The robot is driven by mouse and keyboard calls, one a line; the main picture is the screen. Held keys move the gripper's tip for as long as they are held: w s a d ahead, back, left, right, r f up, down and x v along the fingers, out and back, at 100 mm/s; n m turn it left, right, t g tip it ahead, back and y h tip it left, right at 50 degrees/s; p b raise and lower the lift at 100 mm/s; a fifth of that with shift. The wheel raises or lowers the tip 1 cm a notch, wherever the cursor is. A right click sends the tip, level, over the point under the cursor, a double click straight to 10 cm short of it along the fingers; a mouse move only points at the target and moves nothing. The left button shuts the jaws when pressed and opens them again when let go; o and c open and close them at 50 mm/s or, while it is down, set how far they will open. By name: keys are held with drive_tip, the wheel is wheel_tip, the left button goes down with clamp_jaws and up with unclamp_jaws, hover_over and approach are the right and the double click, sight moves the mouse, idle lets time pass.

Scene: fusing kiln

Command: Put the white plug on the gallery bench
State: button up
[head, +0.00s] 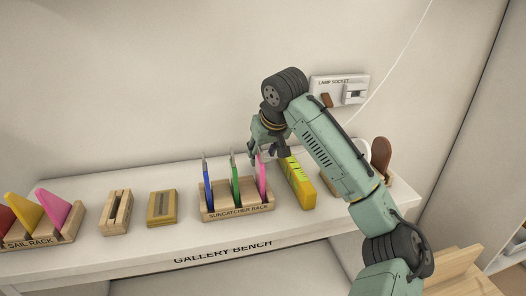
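A pale, blocky piece that looks like the white plug (354,93) sits at the right side of the lamp socket (327,83) on the back wall. A thin white cord runs near it. The gallery bench (150,241) is a long white shelf below, with its name on the front edge. My gripper (267,155) points down above the right end of the suncatcher rack (237,211), close to the top of a pink piece (262,180). It is left of and below the socket. Its fingers are small and partly hidden, so their opening and any contact are unclear.
The rack also holds blue (207,187) and green (235,185) pieces. A yellow box (298,184) stands just right of it. Two small wooden blocks (116,212) (161,208) and the sail rack (45,238) are to the left. Bare bench shows between these things.

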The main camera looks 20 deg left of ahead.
drive_tip(key=shift+f, duration=0.15)
drive_tip(key=o, duration=1.2)
drive_tip(key=v, duration=1.2)
drive_tip(key=shift+d, duration=0.1)
